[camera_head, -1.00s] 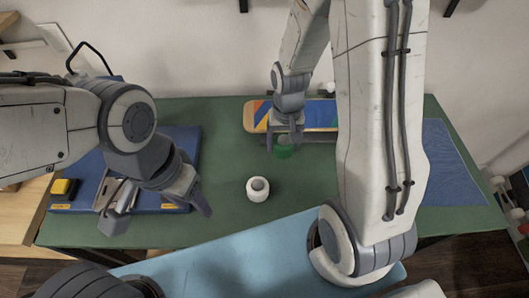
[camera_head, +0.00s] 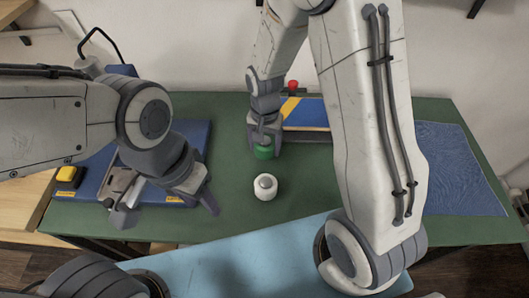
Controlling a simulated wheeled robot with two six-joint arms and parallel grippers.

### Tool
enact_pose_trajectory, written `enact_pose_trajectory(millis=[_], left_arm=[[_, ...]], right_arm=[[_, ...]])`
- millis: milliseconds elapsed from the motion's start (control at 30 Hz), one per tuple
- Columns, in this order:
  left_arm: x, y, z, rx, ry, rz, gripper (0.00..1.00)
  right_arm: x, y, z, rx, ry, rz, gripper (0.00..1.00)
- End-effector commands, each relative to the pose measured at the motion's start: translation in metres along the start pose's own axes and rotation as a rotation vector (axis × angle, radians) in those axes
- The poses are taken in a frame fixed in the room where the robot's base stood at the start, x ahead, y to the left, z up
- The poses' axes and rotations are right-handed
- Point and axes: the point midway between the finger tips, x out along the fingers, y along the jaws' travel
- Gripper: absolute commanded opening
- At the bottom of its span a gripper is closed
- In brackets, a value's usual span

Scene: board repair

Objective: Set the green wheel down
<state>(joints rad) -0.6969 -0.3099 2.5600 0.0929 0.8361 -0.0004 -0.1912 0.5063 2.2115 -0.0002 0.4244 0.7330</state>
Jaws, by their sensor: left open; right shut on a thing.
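The green wheel (camera_head: 263,152) is held in my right gripper (camera_head: 264,143), low over the green table top (camera_head: 316,184). I cannot tell whether the wheel touches the table. A white wheel (camera_head: 265,187) stands on the table just in front of it, apart from it. My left gripper (camera_head: 168,208) is open and empty, over the front of the blue mat on the left.
A skateboard deck with yellow and blue stripes (camera_head: 308,115) lies at the back, partly hidden by my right arm. A blue mat (camera_head: 196,137) with a yellow block (camera_head: 68,175) is at the left. A dark blue cloth (camera_head: 455,165) covers the right end. A light blue surface (camera_head: 240,262) is in front.

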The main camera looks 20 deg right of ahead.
Motion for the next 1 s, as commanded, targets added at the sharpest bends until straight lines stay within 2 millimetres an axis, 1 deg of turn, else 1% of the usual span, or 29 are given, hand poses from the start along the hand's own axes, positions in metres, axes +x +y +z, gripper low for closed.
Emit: enact_pose_trajectory(millis=[67,200,300,400,633,767,800,833,1000], left_arm=[[0.0,0.0,0.0,0.0,0.0,0.0,0.5],[0.001,0.0,0.0,0.0,0.0,0.0,0.5],[0.002,0.0,0.0,0.0,0.0,0.0,0.5],[0.002,0.0,0.0,0.0,0.0,0.0,0.5],[0.002,0.0,0.0,0.0,0.0,0.0,0.5],[0.005,0.0,0.0,0.0,0.0,0.0,0.5],[0.004,0.0,0.0,0.0,0.0,0.0,0.5],[0.004,0.0,0.0,0.0,0.0,0.0,0.5],[0.004,0.0,0.0,0.0,0.0,0.0,0.5]], right_arm=[[0.004,-0.003,-0.001,-0.001,0.0,0.0,0.08],[0.026,-0.002,0.0,-0.001,-0.003,0.002,0.08],[0.038,-0.002,0.0,-0.001,-0.001,0.001,0.08],[0.042,-0.002,-0.001,-0.001,0.001,-0.001,0.08],[0.042,-0.002,-0.001,-0.001,0.001,-0.001,0.08],[0.046,-0.002,-0.001,-0.001,0.001,-0.001,0.08],[0.045,-0.002,-0.001,-0.001,0.001,-0.001,0.9],[0.045,-0.002,-0.001,-0.001,0.001,-0.001,1.0],[0.045,-0.002,-0.001,-0.001,0.001,-0.001,1.0]])
